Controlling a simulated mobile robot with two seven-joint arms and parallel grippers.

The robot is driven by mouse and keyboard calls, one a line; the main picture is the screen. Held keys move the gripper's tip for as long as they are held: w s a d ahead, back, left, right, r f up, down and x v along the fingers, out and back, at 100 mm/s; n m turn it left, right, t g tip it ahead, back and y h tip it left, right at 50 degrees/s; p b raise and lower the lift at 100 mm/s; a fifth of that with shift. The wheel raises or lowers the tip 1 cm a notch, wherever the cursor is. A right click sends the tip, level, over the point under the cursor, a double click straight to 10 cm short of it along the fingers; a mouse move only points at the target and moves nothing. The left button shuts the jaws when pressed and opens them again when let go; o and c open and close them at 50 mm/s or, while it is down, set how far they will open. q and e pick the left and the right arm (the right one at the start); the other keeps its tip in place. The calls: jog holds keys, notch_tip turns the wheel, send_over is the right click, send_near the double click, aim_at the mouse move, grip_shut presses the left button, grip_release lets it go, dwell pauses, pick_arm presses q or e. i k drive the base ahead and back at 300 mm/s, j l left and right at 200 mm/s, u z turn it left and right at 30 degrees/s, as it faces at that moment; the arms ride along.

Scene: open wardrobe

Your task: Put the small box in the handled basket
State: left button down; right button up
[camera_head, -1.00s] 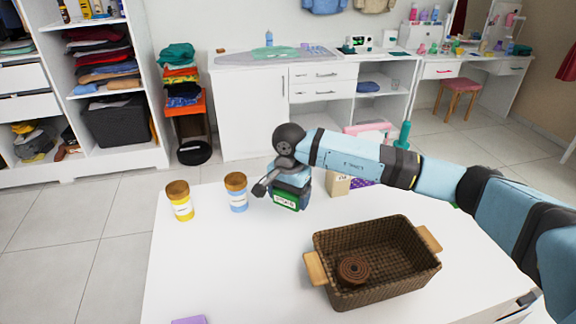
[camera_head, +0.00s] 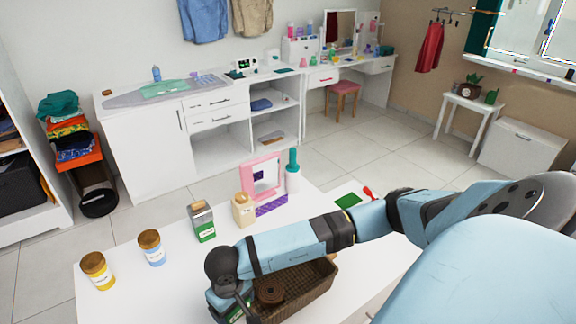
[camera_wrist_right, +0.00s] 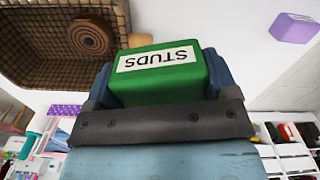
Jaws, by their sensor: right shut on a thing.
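The small green box (camera_wrist_right: 160,75), labelled STUDS, is held between the fingers of my right gripper (camera_wrist_right: 165,95) in the right wrist view. In the head view, my right gripper (camera_head: 232,308) is low at the bottom, at the basket's left end, and only a bit of the green box (camera_head: 236,313) shows. The brown woven basket (camera_head: 318,284) stands on the white table, partly hidden behind my right arm. It also shows at the wrist view's upper left (camera_wrist_right: 40,60). A round brown coil (camera_head: 270,291) lies inside it. My left gripper is not in view.
A yellow jar (camera_head: 98,272), a blue-and-white jar (camera_head: 152,250) and a grey-green tin (camera_head: 203,224) stand on the table behind the gripper. A beige bottle (camera_head: 243,211), pink frame (camera_head: 262,178) and teal bottle (camera_head: 292,170) are further back. A purple block (camera_wrist_right: 294,28) shows in the wrist view.

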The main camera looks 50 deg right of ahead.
aim_at(300, 278)
jog(key=k+j+u, duration=0.1)
jog(key=k+u, duration=0.4)
jog(key=k+l+u, duration=0.1)
jog(key=u, duration=1.2)
jog(key=k+l, duration=1.2)
jog(key=k, duration=0.2)
jog(key=k+l+u, duration=0.1)
jog(key=k+l, duration=0.5)
jog(key=k, duration=0.15)
jog(key=k+l, duration=0.1)
jog(key=l, duration=0.2)
jog(key=k+l, duration=0.1)
jog(key=l, duration=0.15)
